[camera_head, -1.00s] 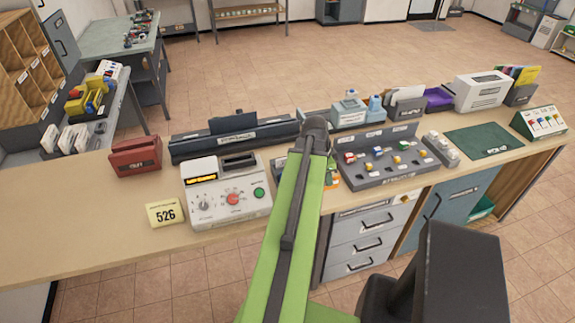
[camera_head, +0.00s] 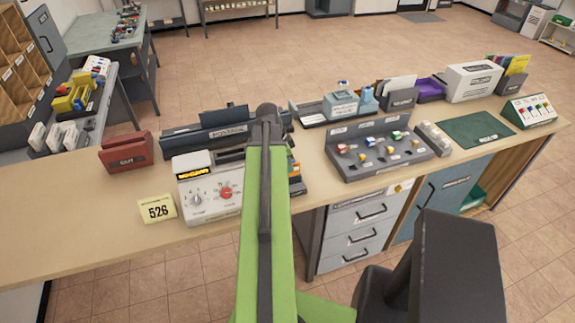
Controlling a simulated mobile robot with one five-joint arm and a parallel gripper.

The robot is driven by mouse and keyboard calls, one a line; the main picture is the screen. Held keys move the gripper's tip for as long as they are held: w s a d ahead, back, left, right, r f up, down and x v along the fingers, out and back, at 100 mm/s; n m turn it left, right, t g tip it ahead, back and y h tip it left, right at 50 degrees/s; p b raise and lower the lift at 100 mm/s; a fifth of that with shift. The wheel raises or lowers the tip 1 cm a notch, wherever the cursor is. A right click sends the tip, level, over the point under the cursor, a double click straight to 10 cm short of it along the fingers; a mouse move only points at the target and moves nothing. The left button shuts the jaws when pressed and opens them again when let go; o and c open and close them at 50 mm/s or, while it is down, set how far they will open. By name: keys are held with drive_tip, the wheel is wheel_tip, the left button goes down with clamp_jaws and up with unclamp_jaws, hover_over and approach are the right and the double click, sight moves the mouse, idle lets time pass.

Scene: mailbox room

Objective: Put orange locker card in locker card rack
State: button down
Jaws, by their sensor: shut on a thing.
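My green arm reaches up over the counter, and its dark joint (camera_head: 268,118) is in front of the long grey tray. My gripper is hidden behind the arm. A small orange and dark patch (camera_head: 295,176) shows at the arm's right edge, beside the white dial machine. I cannot tell whether it is the orange locker card, part of a rack or something at my gripper. No other orange locker card can be made out. The locker card rack cannot be identified for certain.
The white dial machine (camera_head: 197,192) stands left of my arm, with a yellow 526 sign (camera_head: 157,209) and a red box (camera_head: 127,152) nearby. A grey key tray (camera_head: 352,171) is to the right. A green mat (camera_head: 474,130) lies farther right. The counter's left end is clear.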

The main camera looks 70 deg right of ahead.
sight(290, 177)
drive_tip(key=shift+f, duration=0.3)
drive_tip(key=shift+f, duration=0.15)
idle(0.3)
drive_tip(key=shift+f, duration=0.1)
drive_tip(key=shift+f+b, duration=1.2)
drive_tip(key=shift+b, duration=0.25)
drive_tip(key=shift+f, duration=0.1)
wheel_tip(290, 177, down, 2)
drive_tip(key=shift+b, duration=1.05)
drive_tip(key=shift+s+a, duration=0.15)
drive_tip(key=shift+a, duration=0.15)
drive_tip(key=c, duration=1.5)
unclamp_jaws()
drive_tip(key=shift+a, duration=0.1)
